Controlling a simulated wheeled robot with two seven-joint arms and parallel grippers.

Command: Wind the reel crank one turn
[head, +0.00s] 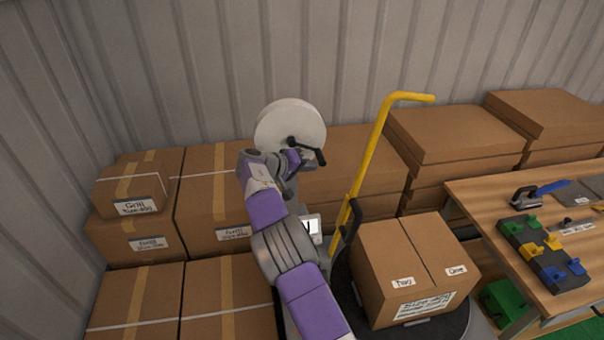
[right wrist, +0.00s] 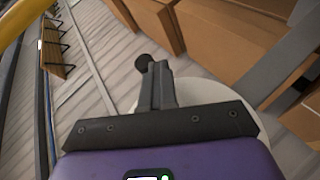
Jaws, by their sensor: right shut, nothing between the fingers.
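The reel (head: 283,122) shows in the head view as a pale round disc before the back wall. Its dark crank (head: 308,149) reaches from the hub to the lower right. My right gripper (head: 297,168) is close below the hub and crank, partly hidden by its own body. In the right wrist view its fingers (right wrist: 157,76) are shut and empty. A black round knob (right wrist: 143,62) shows just beyond and left of the fingertips; I cannot tell whether they touch. The reel's pale disc (right wrist: 205,93) lies behind the fingers there. My left gripper is not in view.
A yellow upright handle (head: 374,140) stands right of the reel, with a cardboard box (head: 400,262) in front of it. Stacked cartons (head: 215,190) line the back and left. A wooden table (head: 480,195) with tools and coloured clips stands at the right.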

